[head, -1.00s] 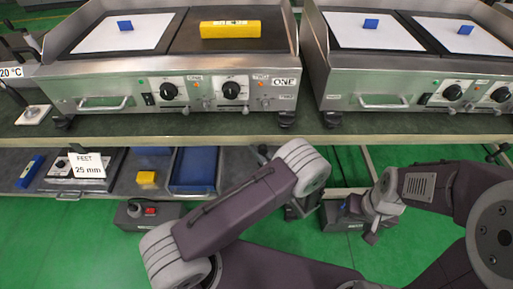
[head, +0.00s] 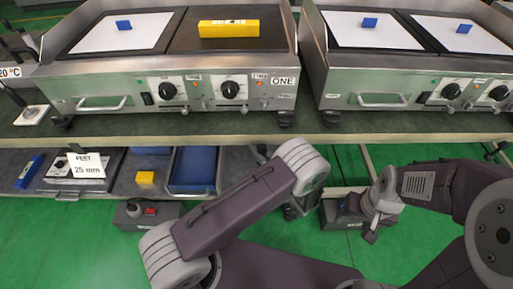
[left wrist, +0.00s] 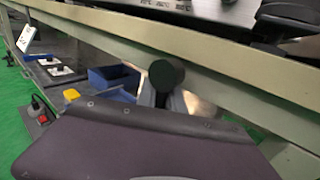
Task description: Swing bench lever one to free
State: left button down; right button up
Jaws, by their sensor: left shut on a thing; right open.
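A dark round knob (left wrist: 166,74), which looks like the lever's end, stands in front of the bench's pale front rail in the left wrist view. My left gripper (left wrist: 162,98) is shut on it, with pale fingers just below the knob. In the head view my left arm's own links hide most of this gripper; a small dark piece (head: 262,150) shows under the bench edge beside my wrist joint. The rest of the lever is hidden. My right gripper (head: 371,228) is open and empty, below the bench edge.
A griddle (head: 180,66) marked ONE, with a yellow block (head: 229,28), stands on the bench (head: 200,126). A second griddle (head: 400,66) stands to its right. The lower shelf holds a blue tray (head: 215,171) and a small yellow block (head: 145,177).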

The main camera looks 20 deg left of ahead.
dwell(0.6)
pick_arm(q)
jog(key=shift+w+d+n+g+h+p, duration=0.2)
jog(key=shift+d+n+h+p, duration=0.3)
jog(key=shift+n+h+p, duration=0.7)
jog(key=shift+w+d+n+g+h+p, duration=0.1)
jog(key=shift+d+n+g+h+p, duration=0.15)
jog(key=shift+d+n+h+p, duration=0.65)
jog(key=shift+w+d+n+g+h+p, duration=0.15)
jog(key=shift+n+g+h+p, duration=0.1)
jog(key=shift+n+h+p, duration=1.25)
jog(key=shift+n+b, duration=0.4)
jog(key=shift+b, duration=0.05)
jog(key=c, duration=1.5)
grip_release()
jog(key=shift+o, duration=0.2)
